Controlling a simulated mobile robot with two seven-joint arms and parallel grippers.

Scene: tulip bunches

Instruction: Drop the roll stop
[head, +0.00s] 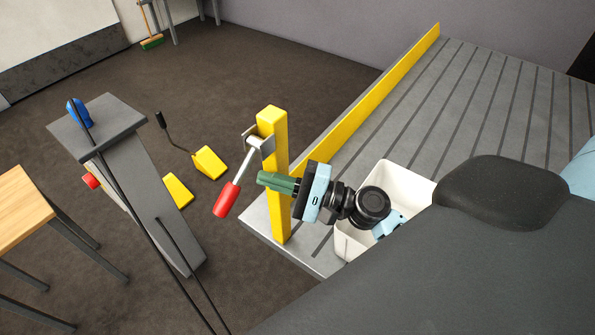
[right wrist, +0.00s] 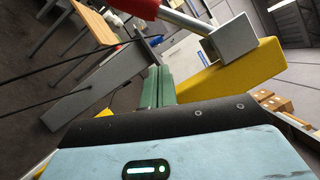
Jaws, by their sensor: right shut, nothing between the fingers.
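The roll stop looks to be the long yellow plate (head: 375,95) standing up along the edge of a grey ribbed platform (head: 490,80). At its near end stands a yellow post (head: 277,135) with a metal bracket and a lever with a red grip (head: 227,200), slanting down to the left. In the right wrist view the red grip (right wrist: 130,5) is cut off at the top, above the yellow post (right wrist: 225,75). My right gripper (head: 262,180), with green fingers, is shut and empty. It overlaps the post, its tips just right of the lever, apparently apart. My left gripper is out of view.
A white bin (head: 405,180) stands on the platform behind my right wrist. A grey pedestal (head: 150,190) with a blue knob and a red button stands to the left. Yellow wheel chocks (head: 208,162) lie on the floor. A wooden table (head: 18,208) is at far left.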

